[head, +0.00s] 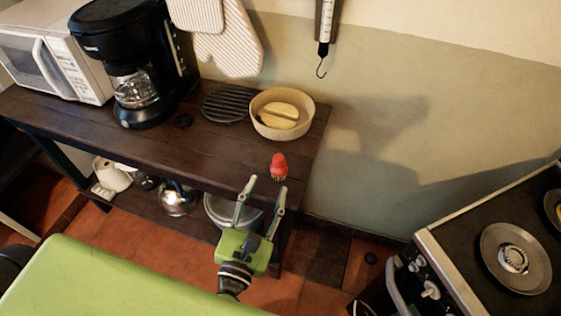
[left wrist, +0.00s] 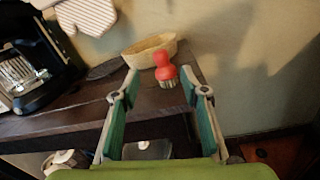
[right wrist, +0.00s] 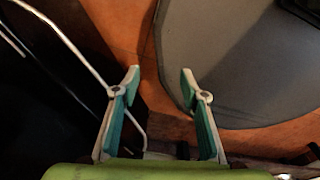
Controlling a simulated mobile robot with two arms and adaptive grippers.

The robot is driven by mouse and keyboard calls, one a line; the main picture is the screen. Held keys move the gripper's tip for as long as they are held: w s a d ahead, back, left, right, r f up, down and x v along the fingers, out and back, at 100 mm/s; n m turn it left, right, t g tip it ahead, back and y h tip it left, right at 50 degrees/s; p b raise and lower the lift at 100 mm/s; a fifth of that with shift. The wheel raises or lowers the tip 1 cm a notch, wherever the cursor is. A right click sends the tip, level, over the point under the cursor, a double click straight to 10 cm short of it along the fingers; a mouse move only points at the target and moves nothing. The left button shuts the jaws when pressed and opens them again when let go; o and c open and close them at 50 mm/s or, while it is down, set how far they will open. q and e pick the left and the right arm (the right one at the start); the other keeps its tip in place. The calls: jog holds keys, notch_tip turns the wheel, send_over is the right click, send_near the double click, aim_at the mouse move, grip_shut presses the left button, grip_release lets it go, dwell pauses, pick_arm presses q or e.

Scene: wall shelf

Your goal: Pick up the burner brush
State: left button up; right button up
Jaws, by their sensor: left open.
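The burner brush (head: 279,166) has a red knob handle and pale bristles. It stands upright on the dark wooden shelf (head: 226,152) near its front right edge. In the left wrist view the brush (left wrist: 165,70) shows ahead, between the fingertips in the picture. My left gripper (head: 267,190) is open and empty, just in front of the brush at the shelf's edge. My right gripper (right wrist: 159,85) shows only in its own wrist view, with its fingers apart and nothing between them.
A round bowl (head: 258,121) with yellow contents stands behind the brush, beside a dark ribbed trivet (head: 226,104). A coffee maker (head: 128,60) and microwave (head: 52,50) are at the left. Pots sit on the lower shelf. A stove (head: 465,240) is at the right.

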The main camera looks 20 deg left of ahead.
aim_at(278, 163)
pick_arm(q)
jog(key=w+p, duration=0.1)
jog(key=w, duration=0.3)
jog(key=shift+w+d, duration=0.1)
jog(key=shift+w, duration=0.45)
jog(key=w, duration=0.1)
jog(key=w+p, duration=0.1)
jog(key=w, duration=0.1)
jog(key=w+p, duration=0.1)
jog(key=shift+w+r, duration=0.2)
jog(key=shift+r, duration=0.05)
jog(key=shift+w+f, duration=0.1)
jog(key=shift+w, duration=0.2)
grip_shut()
